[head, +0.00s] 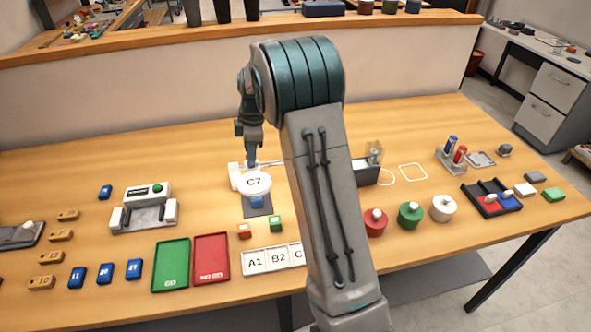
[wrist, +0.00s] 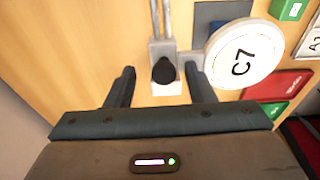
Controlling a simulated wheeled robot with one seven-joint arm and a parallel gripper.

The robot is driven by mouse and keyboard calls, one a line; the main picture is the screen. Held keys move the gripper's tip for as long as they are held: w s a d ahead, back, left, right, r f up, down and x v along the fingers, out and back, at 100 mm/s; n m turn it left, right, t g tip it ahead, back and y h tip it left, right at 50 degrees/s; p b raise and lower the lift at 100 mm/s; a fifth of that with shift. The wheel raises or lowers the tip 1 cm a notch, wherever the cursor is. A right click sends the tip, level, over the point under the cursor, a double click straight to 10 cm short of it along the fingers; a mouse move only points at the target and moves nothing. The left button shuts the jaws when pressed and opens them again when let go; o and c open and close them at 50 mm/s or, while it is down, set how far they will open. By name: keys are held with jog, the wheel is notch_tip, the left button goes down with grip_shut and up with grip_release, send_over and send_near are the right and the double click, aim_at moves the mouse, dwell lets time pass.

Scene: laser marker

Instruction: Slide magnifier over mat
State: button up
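The magnifier (head: 251,178) has a white base, a pale arm and a round white disc reading C7 (wrist: 245,54). The disc hangs over part of the dark mat (head: 258,211), which shows beside the disc in the wrist view (wrist: 213,14). A blue block (head: 257,202) shows on the mat under the disc's front edge. My gripper (head: 250,156) points down at the magnifier's base. In the wrist view my gripper (wrist: 160,76) is open, with one finger either side of a black knob (wrist: 164,70). I cannot tell whether either finger touches it.
Orange (head: 244,231) and green (head: 276,224) blocks stand in front of the mat. Green (head: 171,265) and red (head: 211,259) trays and a labelled strip (head: 275,259) lie nearer the front edge. A white-and-grey fixture (head: 145,212) stands to the left. My arm hides the table's middle.

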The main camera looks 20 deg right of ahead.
aim_at(256, 176)
jog(key=shift+s+f, duration=0.2)
jog(key=shift+f, duration=0.25)
jog(key=shift+s+f, duration=0.2)
jog(key=shift+f, duration=0.25)
jog(key=shift+r, duration=0.25)
jog(key=shift+w+d+r+p, duration=0.1)
jog(key=shift+w+r+p, duration=0.15)
jog(key=shift+p, duration=0.25)
notch_tip(256, 176, up, 6)
jog(key=p, duration=0.3)
jog(key=shift+r+p, duration=0.1)
jog(key=shift+p, duration=0.2)
jog(key=shift+r, duration=0.1)
jog(key=s+r+m+t, duration=0.1)
jog(key=s+m, duration=0.4)
jog(key=s, duration=0.5)
jog(key=s+a+r+m+t+h, duration=0.1)
jog(key=s+r+m, duration=0.3)
jog(key=s, duration=0.6)
jog(key=s+r+m, duration=0.2)
jog(key=s+m, duration=0.4)
jog(key=s, duration=0.4)
jog(key=shift+s+a+r+m+t+h, duration=0.15)
jog(key=shift+a+r+m+t+h, duration=0.15)
jog(key=shift+a+m+t, duration=0.1)
